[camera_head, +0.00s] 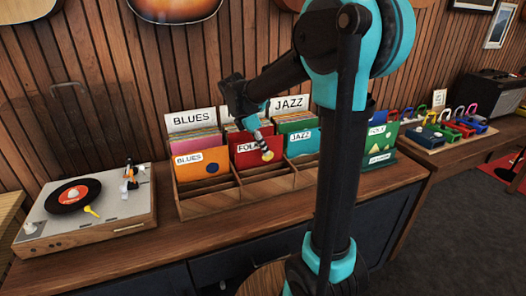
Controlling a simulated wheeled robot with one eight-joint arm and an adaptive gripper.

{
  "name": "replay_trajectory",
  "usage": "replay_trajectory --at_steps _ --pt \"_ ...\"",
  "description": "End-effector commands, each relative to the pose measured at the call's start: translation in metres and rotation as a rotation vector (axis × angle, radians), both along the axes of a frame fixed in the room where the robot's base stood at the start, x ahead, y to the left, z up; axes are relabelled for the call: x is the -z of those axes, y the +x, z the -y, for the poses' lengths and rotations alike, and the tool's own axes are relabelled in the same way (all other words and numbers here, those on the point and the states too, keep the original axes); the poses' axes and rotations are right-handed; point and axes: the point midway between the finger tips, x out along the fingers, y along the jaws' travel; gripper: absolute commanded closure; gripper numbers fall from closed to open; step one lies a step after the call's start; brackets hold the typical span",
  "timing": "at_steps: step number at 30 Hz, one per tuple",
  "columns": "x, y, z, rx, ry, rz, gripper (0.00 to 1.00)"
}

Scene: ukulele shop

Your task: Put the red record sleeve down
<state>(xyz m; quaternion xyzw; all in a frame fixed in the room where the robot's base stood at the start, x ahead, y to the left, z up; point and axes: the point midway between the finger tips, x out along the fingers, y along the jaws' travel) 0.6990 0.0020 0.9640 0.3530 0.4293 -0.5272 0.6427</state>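The red record sleeve (244,158) stands upright in the front middle part of a wooden record rack (207,208). It bears a white label reading FOLK and a yellow spot. My gripper (262,140) is at the sleeve's upper right part and covers the end of its label. It looks small and dark, with pale stripes. I cannot tell whether its fingers are closed on the sleeve or only in front of it. The sleeve's lower edge is hidden by the rack's front slats.
An orange BLUES sleeve (191,171) stands left of the red one, and a teal JAZZ sleeve (299,147) stands right. A turntable (110,212) is on the counter (170,240) at left. A green sleeve (382,147) and coloured capos (465,125) are at right.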

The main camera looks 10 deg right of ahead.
Motion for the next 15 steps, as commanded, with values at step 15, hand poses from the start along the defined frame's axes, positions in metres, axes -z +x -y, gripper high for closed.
replay_trajectory --at_steps 15 --pt "-0.091 -0.007 -0.038 -0.002 0.0 0.0 0.74"
